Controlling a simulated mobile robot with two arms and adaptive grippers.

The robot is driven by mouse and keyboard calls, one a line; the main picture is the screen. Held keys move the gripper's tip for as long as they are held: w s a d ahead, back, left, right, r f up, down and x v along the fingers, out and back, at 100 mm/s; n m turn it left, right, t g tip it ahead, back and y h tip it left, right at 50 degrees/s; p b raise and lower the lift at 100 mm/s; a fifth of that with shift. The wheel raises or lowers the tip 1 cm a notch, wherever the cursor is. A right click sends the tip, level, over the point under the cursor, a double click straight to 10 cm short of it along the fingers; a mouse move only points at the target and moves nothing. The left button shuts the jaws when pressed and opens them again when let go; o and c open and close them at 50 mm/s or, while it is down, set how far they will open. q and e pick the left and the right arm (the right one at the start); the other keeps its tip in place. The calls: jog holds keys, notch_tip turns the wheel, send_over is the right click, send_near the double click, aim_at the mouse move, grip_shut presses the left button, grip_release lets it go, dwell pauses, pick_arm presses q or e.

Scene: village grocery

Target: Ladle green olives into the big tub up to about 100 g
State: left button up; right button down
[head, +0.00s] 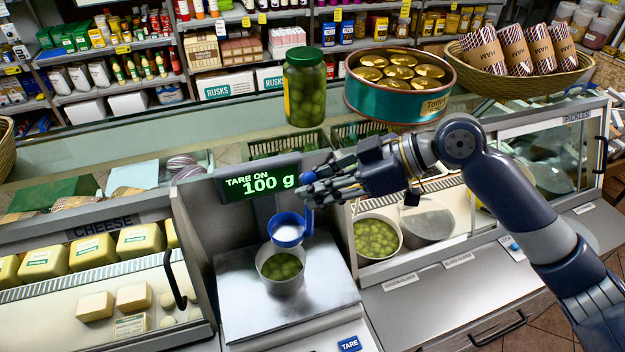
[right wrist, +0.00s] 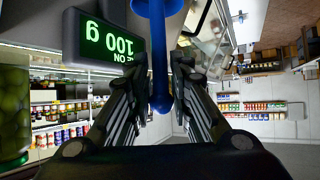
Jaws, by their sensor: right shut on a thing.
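My right gripper (head: 310,188) is shut on the blue handle of the ladle (head: 287,230). The handle stands between the fingers in the right wrist view (right wrist: 158,60). The ladle bowl hangs just above the back of the tub (head: 283,288), and its pale inside shows no olives. The tub stands on the scale plate (head: 240,315) with green olives (head: 282,267) in it. The scale display (head: 260,183) reads "TARE ON 100 g"; it also shows in the right wrist view (right wrist: 105,40). My left gripper is out of view.
A round container of green olives (head: 376,238) sits in the pickles case, beside a metal-looking round container (head: 428,222). An olive jar (head: 305,85) and a teal tin (head: 400,100) stand on top behind. The cheese case (head: 95,255) is at left.

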jog(key=s+d+b, duration=0.3)
jog(key=s+d, duration=0.7)
jog(key=s, duration=0.3)
dwell(3.5)
